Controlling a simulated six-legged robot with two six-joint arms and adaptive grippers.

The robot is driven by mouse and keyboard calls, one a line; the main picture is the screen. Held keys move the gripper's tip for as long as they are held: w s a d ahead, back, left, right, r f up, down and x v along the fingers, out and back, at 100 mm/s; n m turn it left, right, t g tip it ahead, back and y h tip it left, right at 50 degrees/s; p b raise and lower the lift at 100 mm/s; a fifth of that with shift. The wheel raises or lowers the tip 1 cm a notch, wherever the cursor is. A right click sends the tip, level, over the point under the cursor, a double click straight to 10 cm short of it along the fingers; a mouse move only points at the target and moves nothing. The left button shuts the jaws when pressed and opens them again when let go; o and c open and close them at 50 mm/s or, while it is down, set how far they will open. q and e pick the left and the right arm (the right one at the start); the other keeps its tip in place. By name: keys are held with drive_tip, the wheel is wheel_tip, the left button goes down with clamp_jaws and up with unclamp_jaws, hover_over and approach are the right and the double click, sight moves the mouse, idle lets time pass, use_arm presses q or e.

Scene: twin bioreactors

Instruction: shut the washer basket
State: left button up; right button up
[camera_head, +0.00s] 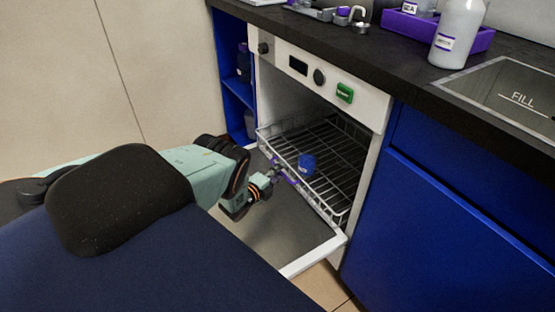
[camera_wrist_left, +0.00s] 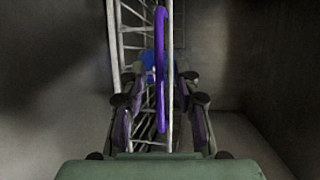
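The washer basket (camera_head: 328,205) is a silver wire rack in the open washer. Its front is near the mouth of the cavity; I cannot tell exactly how far it stands out. A purple handle (camera_head: 291,180) is on its front, and it shows upright in the left wrist view (camera_wrist_left: 161,70). A blue container (camera_head: 307,164) stands in the basket. My left gripper (camera_head: 274,174) is at the handle. In the left wrist view its fingers (camera_wrist_left: 158,112) are spread on both sides of the handle, with gaps visible. My right gripper is not in view.
The washer door (camera_head: 262,232) is folded down below the basket. Blue cabinets (camera_head: 455,225) flank the washer. The dark counter (camera_head: 375,60) above holds a white bottle (camera_head: 459,32), a purple tray (camera_head: 480,39) and a metal plate marked FILL (camera_head: 512,92).

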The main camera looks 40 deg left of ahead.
use_arm(q)
clamp_jaws()
idle(0.8)
